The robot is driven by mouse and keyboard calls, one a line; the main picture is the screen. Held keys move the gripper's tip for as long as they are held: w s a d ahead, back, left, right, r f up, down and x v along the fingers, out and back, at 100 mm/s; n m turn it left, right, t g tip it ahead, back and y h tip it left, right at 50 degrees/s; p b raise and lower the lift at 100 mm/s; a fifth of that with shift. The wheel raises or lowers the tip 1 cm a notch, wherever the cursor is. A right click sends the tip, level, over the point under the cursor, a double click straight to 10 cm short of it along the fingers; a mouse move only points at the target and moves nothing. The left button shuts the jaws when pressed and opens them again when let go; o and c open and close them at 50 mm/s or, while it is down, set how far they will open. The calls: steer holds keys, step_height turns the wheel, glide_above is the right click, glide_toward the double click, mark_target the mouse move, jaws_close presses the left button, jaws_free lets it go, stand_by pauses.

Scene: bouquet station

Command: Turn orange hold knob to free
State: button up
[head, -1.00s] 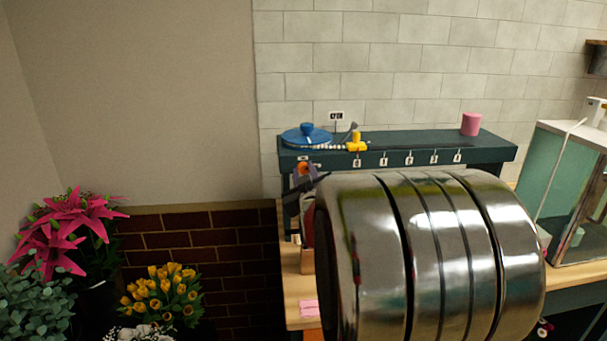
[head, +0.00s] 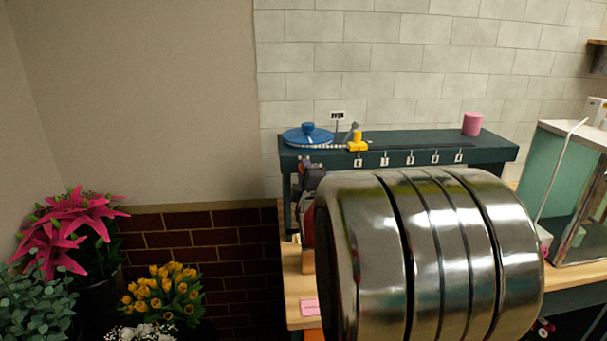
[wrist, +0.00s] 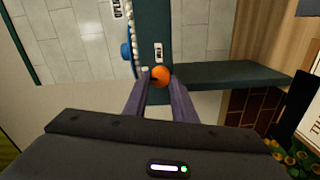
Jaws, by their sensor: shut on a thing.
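The orange hold knob (wrist: 160,76) sits on the front of the dark green shelf, beside a small white label (wrist: 158,52) in the wrist view. My gripper (wrist: 160,80) is shut on it, one grey-purple finger on each side. In the head view my gripper (head: 310,176) shows as a dark shape below the shelf's left end, and the orange of the knob is not clearly visible there. My large metallic arm link covers much of the shelf front and bench.
On the dark green shelf (head: 420,147) are a blue round lid-like object (head: 307,135), a yellow slider (head: 357,144) and a pink cylinder (head: 472,124). A glass-sided case (head: 570,190) stands right. Yellow flowers (head: 160,294) and pink lilies (head: 75,225) stand lower left.

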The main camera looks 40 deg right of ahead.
steer(key=shift+w+a+f+n, duration=0.1)
steer(key=shift+f+n, duration=0.05)
steer(key=shift+n, duration=1.15)
steer(key=o, duration=1)
steer(key=shift+v, duration=6.9)
